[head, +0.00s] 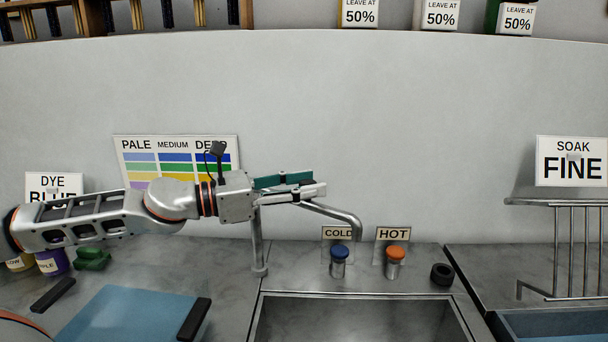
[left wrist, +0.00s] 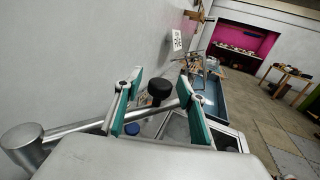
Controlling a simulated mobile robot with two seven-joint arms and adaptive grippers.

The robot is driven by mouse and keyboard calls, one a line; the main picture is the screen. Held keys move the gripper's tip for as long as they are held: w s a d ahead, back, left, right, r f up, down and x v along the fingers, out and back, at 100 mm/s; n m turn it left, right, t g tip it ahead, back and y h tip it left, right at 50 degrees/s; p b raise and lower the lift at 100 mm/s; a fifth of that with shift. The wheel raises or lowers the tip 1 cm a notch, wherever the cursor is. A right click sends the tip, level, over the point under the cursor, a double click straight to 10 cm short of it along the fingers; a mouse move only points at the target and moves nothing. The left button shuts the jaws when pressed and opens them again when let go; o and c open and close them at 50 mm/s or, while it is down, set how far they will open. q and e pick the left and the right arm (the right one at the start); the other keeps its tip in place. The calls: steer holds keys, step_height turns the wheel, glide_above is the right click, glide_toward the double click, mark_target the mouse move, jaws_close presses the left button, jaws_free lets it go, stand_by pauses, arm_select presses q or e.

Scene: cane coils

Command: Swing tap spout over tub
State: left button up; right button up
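The metal tap spout (head: 335,214) stands on an upright post (head: 258,243) behind the sink basin. It reaches right and bends down at its tip, near the cold tap. A black knob (left wrist: 160,88) shows by the spout in the left wrist view. My left gripper (head: 318,189) is at the spout, its fingers apart. Its teal pads (left wrist: 160,100) stand either side of the knob and spout; I cannot tell whether they touch. A blue tub (head: 555,322) is at the lower right, partly cut off. My right gripper is not in view.
The sink basin (head: 360,320) lies in front of the blue cold tap (head: 339,260) and orange hot tap (head: 395,261). A black ring (head: 442,273) lies right of them. A metal rack (head: 560,205) stands above the tub. A blue mat (head: 125,318) lies at left.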

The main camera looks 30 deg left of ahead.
arm_select(q)
steer(key=shift+w+d, duration=0.1)
steer(key=shift+d, duration=0.05)
steer(key=shift+w+d+f, duration=0.1)
steer(key=shift+f, duration=0.1)
steer(key=shift+c, duration=0.5)
jaws_close()
